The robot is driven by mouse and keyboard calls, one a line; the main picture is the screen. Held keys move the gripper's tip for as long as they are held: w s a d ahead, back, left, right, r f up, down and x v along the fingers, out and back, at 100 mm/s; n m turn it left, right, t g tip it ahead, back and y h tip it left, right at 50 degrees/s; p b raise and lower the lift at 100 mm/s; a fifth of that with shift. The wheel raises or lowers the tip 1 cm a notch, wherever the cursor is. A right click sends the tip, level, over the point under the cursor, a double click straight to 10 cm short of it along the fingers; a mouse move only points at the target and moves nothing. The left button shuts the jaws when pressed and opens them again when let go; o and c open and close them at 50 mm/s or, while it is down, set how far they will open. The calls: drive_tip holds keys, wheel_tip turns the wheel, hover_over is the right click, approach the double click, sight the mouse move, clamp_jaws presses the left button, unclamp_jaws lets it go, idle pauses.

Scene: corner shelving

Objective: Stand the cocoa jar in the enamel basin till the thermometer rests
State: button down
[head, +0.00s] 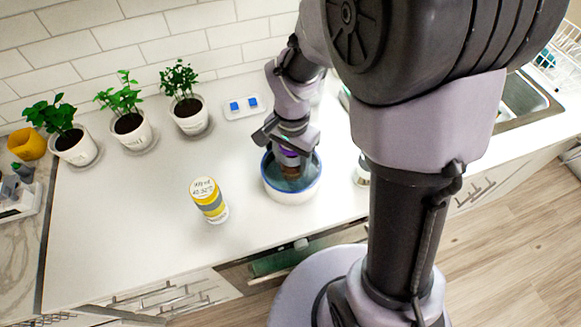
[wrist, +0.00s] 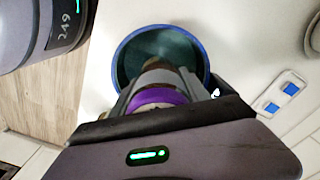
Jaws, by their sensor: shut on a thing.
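The enamel basin (head: 291,197), white outside with a blue rim and a teal inside, stands on the counter; it also shows in the wrist view (wrist: 119,68). My gripper (head: 290,163) points down into it, shut on the cocoa jar (head: 290,173), a brown jar with a purple top. In the wrist view the jar (wrist: 160,97) sits between the fingers (wrist: 160,82), over the basin's inside. Whether its base touches the basin floor is hidden. I cannot make out a thermometer for certain.
A yellow and grey canister (head: 209,203) with a written white top stands left of the basin. A small pale container (head: 362,172) stands close on its right. A white plate with two blue squares (head: 245,106) lies behind. Potted plants (head: 128,125) line the wall.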

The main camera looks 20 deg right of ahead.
sight(292, 167)
wheel_tip(292, 167, down, 3)
drive_tip(key=shift+f+b, duration=0.1)
drive_tip(key=shift+b, duration=0.4)
drive_tip(key=c, duration=1)
unclamp_jaws()
drive_tip(key=shift+f, duration=0.1)
drive_tip(key=o, duration=0.4)
drive_tip(key=shift+o, duration=0.2)
drive_tip(key=shift+r, duration=0.2)
